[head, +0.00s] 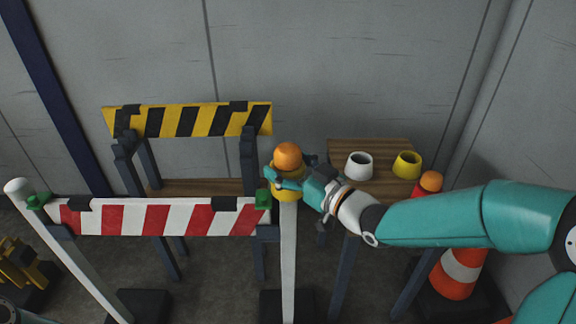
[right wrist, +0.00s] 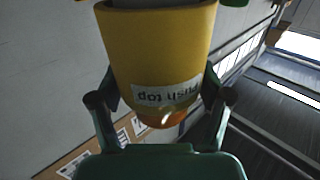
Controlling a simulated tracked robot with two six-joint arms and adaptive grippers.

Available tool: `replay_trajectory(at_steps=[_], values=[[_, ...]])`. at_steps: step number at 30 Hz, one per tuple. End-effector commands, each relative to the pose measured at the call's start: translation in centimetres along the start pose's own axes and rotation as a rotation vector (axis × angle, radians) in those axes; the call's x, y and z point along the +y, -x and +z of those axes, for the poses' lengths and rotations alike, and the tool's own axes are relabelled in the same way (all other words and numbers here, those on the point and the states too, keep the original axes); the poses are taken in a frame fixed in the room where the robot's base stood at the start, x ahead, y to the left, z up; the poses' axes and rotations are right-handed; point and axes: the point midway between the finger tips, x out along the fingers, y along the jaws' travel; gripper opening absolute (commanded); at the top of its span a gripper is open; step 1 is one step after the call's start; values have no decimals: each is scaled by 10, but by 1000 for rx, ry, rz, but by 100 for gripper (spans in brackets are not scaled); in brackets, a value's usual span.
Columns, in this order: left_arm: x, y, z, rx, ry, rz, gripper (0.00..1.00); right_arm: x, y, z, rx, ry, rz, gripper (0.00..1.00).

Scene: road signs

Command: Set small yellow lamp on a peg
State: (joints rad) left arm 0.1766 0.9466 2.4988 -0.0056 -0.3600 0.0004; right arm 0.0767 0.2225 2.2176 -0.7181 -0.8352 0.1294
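The small yellow lamp (head: 291,193) has a yellow body and an orange dome. It stands roughly upright at the top of the white post (head: 288,260) at the right end of the red-and-white board. Whether it is seated on the post is hidden. My right gripper (head: 283,182) has its fingers on both sides of the lamp. In the right wrist view the lamp (right wrist: 157,50) lies between the two fingers (right wrist: 163,100), which appear to touch it, with its upside-down label facing the camera. The left post's rounded white top (head: 17,186) is bare.
The red-and-white board (head: 160,217) and a yellow-and-black board (head: 190,120) stand at left. A wooden table (head: 370,151) behind my right arm carries a white cup-like piece (head: 359,166) and a yellow one (head: 407,165). An orange-and-white cone (head: 460,268) stands at right.

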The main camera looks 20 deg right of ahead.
Motion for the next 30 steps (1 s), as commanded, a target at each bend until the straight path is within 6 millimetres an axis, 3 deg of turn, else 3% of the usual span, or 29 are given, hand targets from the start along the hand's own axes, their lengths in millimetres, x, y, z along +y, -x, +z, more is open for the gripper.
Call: replay_trajectory(at_steps=[1,3,17,23,30], values=[[0,0,0,0,0,0,44,0,0,0,-1,0,0,90],[0,0,0,0,0,0,44,0,0,0,-1,0,0,100],[0,1,0,0,0,0,44,1,7,1,-3,0,2,100],[0,1,0,0,0,0,44,2,37,1,-3,0,6,100],[0,1,0,0,0,0,44,2,86,1,-2,1,7,100]])
